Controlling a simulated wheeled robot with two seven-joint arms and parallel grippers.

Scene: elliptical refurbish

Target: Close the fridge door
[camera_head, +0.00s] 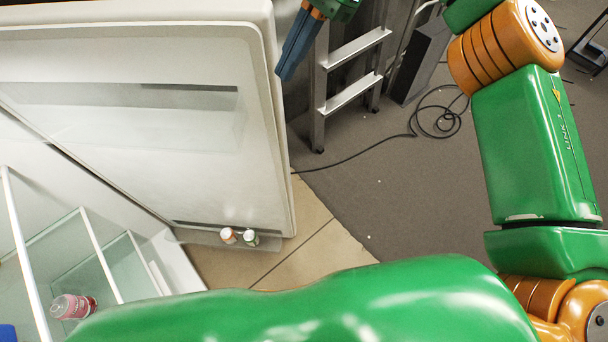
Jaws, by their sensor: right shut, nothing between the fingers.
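The white fridge door (262,120) stands open in the left half of the view, its inner side with clear shelves facing me. The fridge interior (60,235) with glass shelves shows at the lower left. My right gripper (284,72) is at the top, just right of the door's upper free edge, with its fingers shut and nothing between them. I cannot tell whether it touches the door. My right arm reaches up along the right side. My left gripper is not in view.
Two small cans (238,237) sit in the door's bottom shelf. A metal stepladder (350,75) and a coiled black cable (438,120) are beyond the door. The grey floor (370,190) in the middle is open.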

